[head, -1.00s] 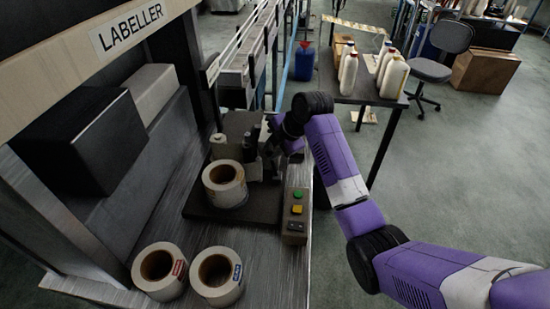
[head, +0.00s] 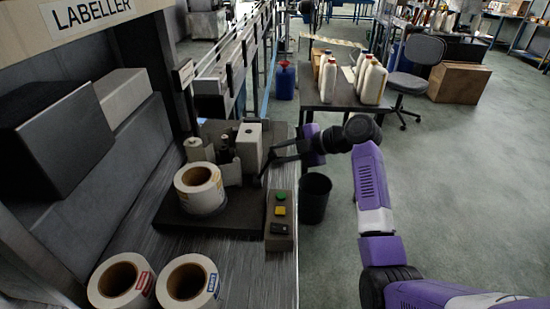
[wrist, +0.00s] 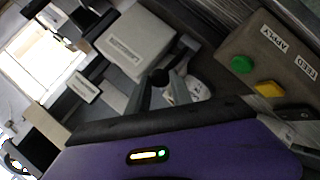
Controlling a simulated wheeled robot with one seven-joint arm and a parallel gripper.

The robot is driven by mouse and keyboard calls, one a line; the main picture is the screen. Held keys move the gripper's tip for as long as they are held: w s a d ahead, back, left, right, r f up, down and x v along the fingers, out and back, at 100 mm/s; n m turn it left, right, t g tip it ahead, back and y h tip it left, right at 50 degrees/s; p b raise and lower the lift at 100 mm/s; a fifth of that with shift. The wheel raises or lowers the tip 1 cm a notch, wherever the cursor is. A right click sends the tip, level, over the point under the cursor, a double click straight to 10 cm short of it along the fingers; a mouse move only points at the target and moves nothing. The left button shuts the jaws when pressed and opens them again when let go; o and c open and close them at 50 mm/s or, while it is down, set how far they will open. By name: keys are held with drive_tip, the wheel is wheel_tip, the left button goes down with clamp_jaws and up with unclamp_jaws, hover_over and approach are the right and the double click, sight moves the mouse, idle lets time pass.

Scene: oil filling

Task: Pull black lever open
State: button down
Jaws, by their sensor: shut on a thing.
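The labelling unit (head: 215,222) is a dark base with a white box (head: 249,146) on it. The black lever (head: 262,172) stands at the right side of that box. My gripper (head: 270,157) reaches in from the right and is shut on the lever's upper part. In the wrist view the lever's dark knob (wrist: 159,77) shows between the grey fingers, beside the white box (wrist: 125,45). The fingers partly hide the lever.
A label roll (head: 199,188) sits on the unit. A control box (head: 280,222) with green and yellow buttons stands at its right front. Two more rolls lie in front. A dark bin (head: 314,198) stands on the floor, and bottles (head: 372,82) stand on a table behind.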

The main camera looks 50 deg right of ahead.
drive_tip(key=shift+s+d+f, duration=0.2)
drive_tip(key=shift+s+f, duration=0.1)
drive_tip(key=shift+f, duration=0.15)
drive_tip(key=c, duration=1.1)
unclamp_jaws()
drive_tip(key=shift+c, duration=0.2)
drive_tip(key=shift+w+r, duration=0.1)
drive_tip(key=v, duration=0.8)
drive_tip(key=shift+b, duration=0.45)
drive_tip(key=shift+w, duration=0.1)
